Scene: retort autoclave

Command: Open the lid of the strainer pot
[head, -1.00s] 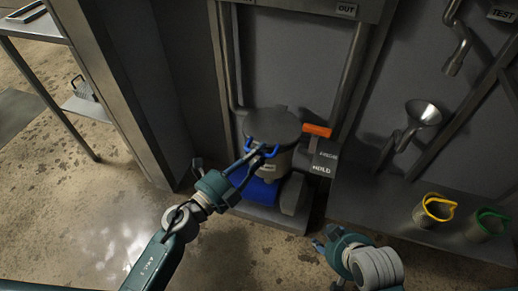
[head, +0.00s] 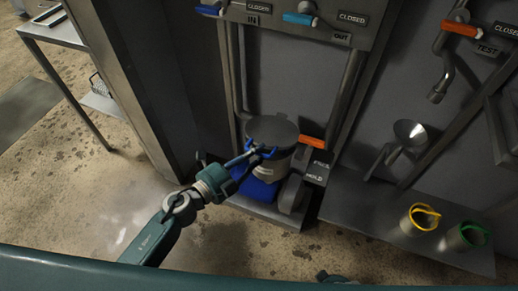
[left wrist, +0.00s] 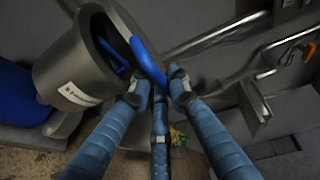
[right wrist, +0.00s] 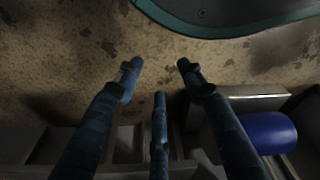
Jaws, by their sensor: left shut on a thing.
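The strainer pot (head: 278,168) is a grey canister with a white label, low against the frame in the head view. Its dark round lid (head: 272,129) lies over the top, with a blue handle (head: 262,151) at the near edge. My left gripper (head: 254,157) is shut on this handle. In the left wrist view the pot (left wrist: 75,72) fills the upper left and the blue handle (left wrist: 147,58) reaches the fingertips (left wrist: 158,88). My right gripper (right wrist: 160,72) is open and empty in its wrist view, above the floor; only a sliver shows in the head view.
A blue cylinder (head: 259,191) is below the pot. An orange handle (head: 312,143) and a FREE/HOLD plate (head: 315,172) are at its right. Yellow-rimmed (head: 421,218) and green-rimmed (head: 466,236) cups and a funnel (head: 408,134) stand further right. Floor is clear in front.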

